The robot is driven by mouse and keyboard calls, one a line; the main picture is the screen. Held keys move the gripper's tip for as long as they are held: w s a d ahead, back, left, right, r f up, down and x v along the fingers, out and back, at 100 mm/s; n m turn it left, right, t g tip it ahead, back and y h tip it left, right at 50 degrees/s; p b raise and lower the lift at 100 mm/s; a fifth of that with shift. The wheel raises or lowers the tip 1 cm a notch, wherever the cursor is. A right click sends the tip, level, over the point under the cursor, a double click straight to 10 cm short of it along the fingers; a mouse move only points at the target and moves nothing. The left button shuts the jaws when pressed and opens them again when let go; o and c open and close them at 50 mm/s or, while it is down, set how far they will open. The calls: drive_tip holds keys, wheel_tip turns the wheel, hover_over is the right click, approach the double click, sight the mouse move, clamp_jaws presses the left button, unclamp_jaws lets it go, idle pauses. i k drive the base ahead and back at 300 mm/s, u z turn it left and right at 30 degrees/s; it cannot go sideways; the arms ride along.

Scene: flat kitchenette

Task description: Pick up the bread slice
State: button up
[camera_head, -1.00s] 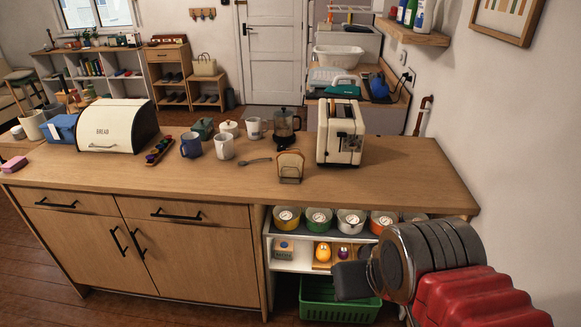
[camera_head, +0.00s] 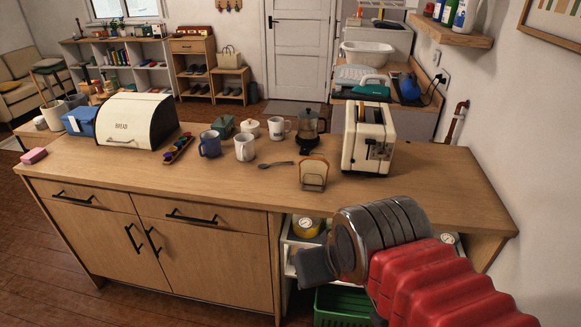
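The bread slice (camera_head: 314,171) stands upright in a small holder on the wooden counter (camera_head: 440,190), near the front edge and left of the toaster. My arm reaches in from the lower right, and its dark end, my gripper (camera_head: 314,267), is in front of the counter, below the slice and apart from it. Its fingers cannot be made out singly, so I cannot tell whether it is open or shut.
A cream toaster (camera_head: 366,140) stands right of the slice. A spoon (camera_head: 275,165), a white mug (camera_head: 245,147), a blue mug (camera_head: 209,144) and a French press (camera_head: 308,130) are to its left and behind. A bread box (camera_head: 136,120) is at left. The counter's right end is clear.

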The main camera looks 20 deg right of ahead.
sight(311, 165)
drive_tip(key=u, duration=0.4)
drive_tip(key=i, duration=1.05)
drive_tip(key=z, duration=0.1)
